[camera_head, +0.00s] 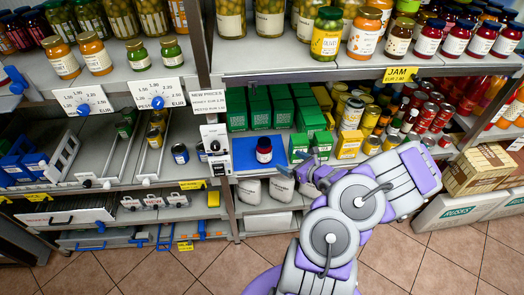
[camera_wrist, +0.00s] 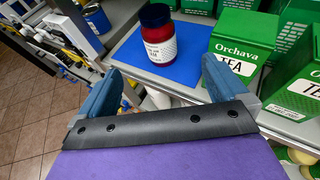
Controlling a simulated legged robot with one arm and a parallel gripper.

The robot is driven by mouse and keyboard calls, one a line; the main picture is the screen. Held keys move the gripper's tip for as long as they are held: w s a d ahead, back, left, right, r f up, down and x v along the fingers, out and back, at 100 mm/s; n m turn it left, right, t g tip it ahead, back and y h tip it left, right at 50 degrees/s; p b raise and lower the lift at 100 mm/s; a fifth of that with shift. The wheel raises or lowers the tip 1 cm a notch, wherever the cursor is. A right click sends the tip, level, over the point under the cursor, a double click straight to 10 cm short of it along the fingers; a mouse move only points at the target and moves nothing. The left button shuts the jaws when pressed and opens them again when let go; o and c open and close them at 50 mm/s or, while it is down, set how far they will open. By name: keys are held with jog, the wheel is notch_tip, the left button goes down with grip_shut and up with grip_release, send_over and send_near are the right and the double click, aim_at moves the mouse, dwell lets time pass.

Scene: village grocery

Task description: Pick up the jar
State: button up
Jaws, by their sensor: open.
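A red jar (camera_head: 264,150) with a dark lid and white label stands upright on a blue mat (camera_head: 243,162) on the middle shelf, left of centre in the head view. In the wrist view the jar (camera_wrist: 158,36) stands on the blue mat (camera_wrist: 190,66), ahead of the fingers. My gripper (camera_head: 296,171) is to the right of the jar in the head view. In the wrist view its two blue fingers (camera_wrist: 158,88) are spread apart with nothing between them. The jar lies beyond the fingertips, roughly between their directions, and nothing touches it.
Green tea boxes (camera_wrist: 243,45) stand close to the right of the mat in the wrist view. Green boxes (camera_head: 259,107) also stand behind the jar. White sacks (camera_head: 249,190) sit on the shelf below. Jam jars (camera_head: 327,35) line the upper shelf.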

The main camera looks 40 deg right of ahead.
aim_at(270, 151)
jog(key=b+x, duration=0.2)
jog(key=x, duration=0.8)
jog(key=shift+w+f, duration=0.25)
jog(key=shift+w, duration=0.1)
jog(key=shift+b+x, duration=1.1)
jog(key=shift+x, duration=2)
jog(key=shift+a+r, duration=0.1)
jog(key=shift+a, duration=0.1)
jog(key=c, duration=1.6)
